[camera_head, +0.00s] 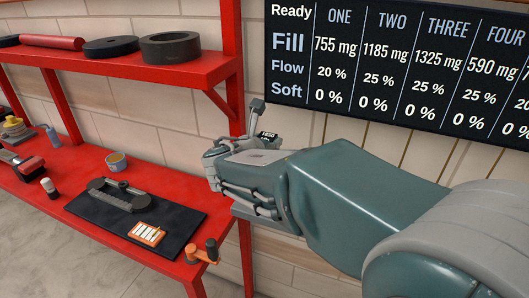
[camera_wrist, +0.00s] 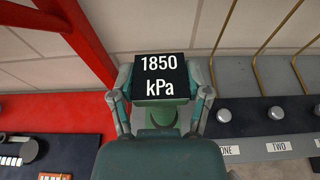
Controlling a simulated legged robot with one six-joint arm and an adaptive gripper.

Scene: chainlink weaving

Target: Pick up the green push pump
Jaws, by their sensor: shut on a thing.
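My gripper (camera_head: 226,160) is raised to the right of the red bench, in front of the tiled wall. In the wrist view its two fingers are closed on either side of the green push pump (camera_wrist: 161,113). The pump carries a black display reading 1850 kPa, facing the wrist camera. The rest of the pump is hidden by my fingers and wrist.
A red bench (camera_head: 110,226) and shelf (camera_head: 135,68) stand at the left, with a black mat (camera_head: 176,218) holding an orange-framed part (camera_head: 147,233). A grey panel (camera_wrist: 240,151) with round knobs and numbered labels lies at the right. A black readout board (camera_head: 400,65) hangs behind.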

